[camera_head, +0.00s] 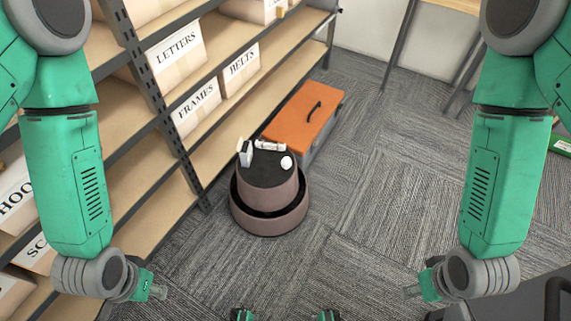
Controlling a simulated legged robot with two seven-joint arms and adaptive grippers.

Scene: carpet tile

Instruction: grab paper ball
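A small white rounded object (286,162), which looks like the paper ball, lies on the dark top of a brownish-purple round stand (268,199), near the top's right edge. My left gripper (156,291) is at the lower left, well apart from the ball. My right gripper (413,291) is at the lower right, also well apart from it. Both grippers are small and seen at a steep angle, so I cannot tell whether their fingers are open or shut. I see nothing held in either one.
Two other white items, an upright piece (245,153) and a lying one (269,145), share the stand's top. An orange-lidded box (305,112) stands just behind. Shelves (158,142) with labelled boxes line the left. Carpet (390,180) is clear to the right; a dark object (520,299) stands lower right.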

